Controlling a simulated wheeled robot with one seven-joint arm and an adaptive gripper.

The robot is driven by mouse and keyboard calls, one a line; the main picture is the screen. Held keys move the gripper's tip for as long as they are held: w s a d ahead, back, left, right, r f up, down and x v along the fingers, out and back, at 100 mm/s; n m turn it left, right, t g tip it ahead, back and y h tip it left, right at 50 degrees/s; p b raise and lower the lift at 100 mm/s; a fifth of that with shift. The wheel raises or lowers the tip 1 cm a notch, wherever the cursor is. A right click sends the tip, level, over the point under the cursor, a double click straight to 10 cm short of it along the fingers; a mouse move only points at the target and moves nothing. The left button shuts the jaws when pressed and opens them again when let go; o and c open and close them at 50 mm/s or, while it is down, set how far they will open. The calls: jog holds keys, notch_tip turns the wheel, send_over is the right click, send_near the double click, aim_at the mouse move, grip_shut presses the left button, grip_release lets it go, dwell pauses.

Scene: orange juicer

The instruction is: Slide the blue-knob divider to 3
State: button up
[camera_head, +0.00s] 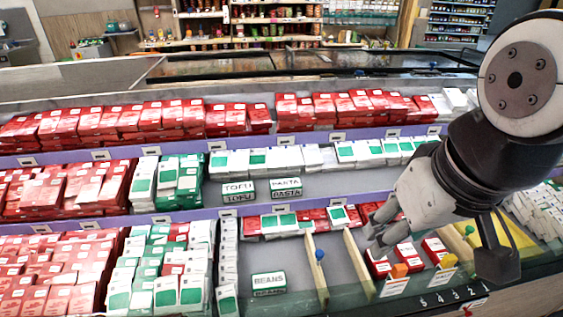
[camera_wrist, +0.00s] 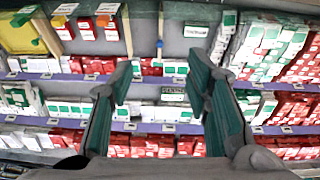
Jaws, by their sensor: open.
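The blue-knob divider (camera_head: 317,272) is a pale wooden strip standing in the front shelf row, with its blue knob (camera_head: 319,255) on top. It also shows at the top centre of the wrist view (camera_wrist: 160,22). My gripper (camera_head: 374,231) is open and empty, right of and above the blue knob. In the wrist view, the fingers (camera_wrist: 161,80) are spread wide, with the knob beyond them and nothing between them. Printed numbers, including a 3 (camera_head: 455,294), run along the front ledge, right of this divider.
A plain divider (camera_head: 357,262) stands just right of the blue-knob one. A BEANS sign (camera_head: 269,283) stands on the left in bare grey shelf space.

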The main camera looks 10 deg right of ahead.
jog(key=w+f+n+g+b, duration=0.15)
jog(key=w+f, duration=0.25)
jog(key=w, duration=0.4)
jog(key=w+f+n+g+b, duration=0.1)
jog(key=w+f+n, duration=0.25)
jog(key=w, duration=0.35)
jog(key=n+g+b, duration=0.2)
jog(key=n+b, duration=0.1)
jog(key=n, duration=0.1)
send_over(319, 252)
notch_tip(319, 252, down, 19)
jog(key=shift+t, duration=0.25)
notch_tip(319, 252, down, 14)
jog(key=shift+s+d+r+b, duration=0.1)
jog(key=shift+b, duration=0.6)
grip_shut()
